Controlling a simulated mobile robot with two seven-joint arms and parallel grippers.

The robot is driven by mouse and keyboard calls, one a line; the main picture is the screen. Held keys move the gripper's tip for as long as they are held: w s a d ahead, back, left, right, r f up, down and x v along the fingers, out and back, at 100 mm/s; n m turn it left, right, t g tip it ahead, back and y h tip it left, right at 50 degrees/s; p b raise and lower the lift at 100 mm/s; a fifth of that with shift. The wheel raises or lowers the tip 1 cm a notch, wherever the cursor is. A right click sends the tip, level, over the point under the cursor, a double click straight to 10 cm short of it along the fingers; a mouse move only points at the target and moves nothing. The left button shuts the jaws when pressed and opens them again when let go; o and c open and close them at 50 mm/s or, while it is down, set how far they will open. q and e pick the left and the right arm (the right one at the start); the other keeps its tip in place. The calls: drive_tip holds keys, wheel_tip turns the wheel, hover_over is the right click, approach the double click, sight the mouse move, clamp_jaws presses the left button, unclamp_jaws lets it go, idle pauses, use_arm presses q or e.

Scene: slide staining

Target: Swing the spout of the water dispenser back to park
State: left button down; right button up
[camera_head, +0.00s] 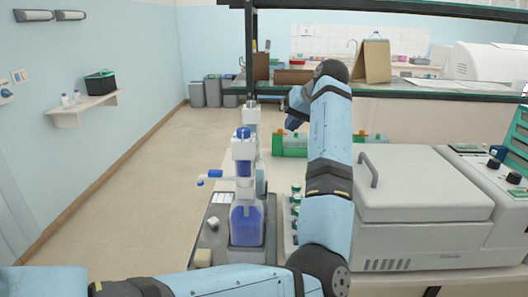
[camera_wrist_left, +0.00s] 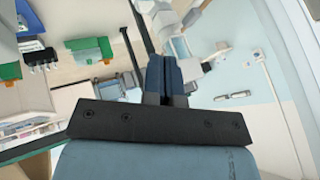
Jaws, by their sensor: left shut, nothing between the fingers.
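A pump dispenser (camera_head: 246,222) with a blue-tinted bottle stands on the bench left of my arm in the head view. It has a blue cap, and its blue-tipped spout (camera_head: 215,174) points left. A second, paler dispenser (camera_head: 251,114) stands behind it; its spout is not clear. I cannot tell by label which holds water. My left gripper (camera_head: 291,122) is beyond and right of the blue dispenser, apart from both. In the left wrist view its fingers (camera_wrist_left: 165,78) are together and empty, with pale dispenser-like parts (camera_wrist_left: 172,42) beyond the tips. My right gripper is not in view.
A large grey lidded machine (camera_head: 420,205) stands right of my arm. Green-capped vials (camera_head: 296,200) stand close beside the blue dispenser. Green racks (camera_head: 290,145) lie near the gripper. Open floor (camera_head: 150,200) is to the left.

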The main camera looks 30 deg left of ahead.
use_arm(q)
drive_tip(key=s+a+f, duration=0.1)
drive_tip(key=a+f, duration=0.7)
drive_tip(key=a, duration=0.1)
drive_tip(key=shift+a+p, duration=0.15)
drive_tip(key=shift+p, duration=0.25)
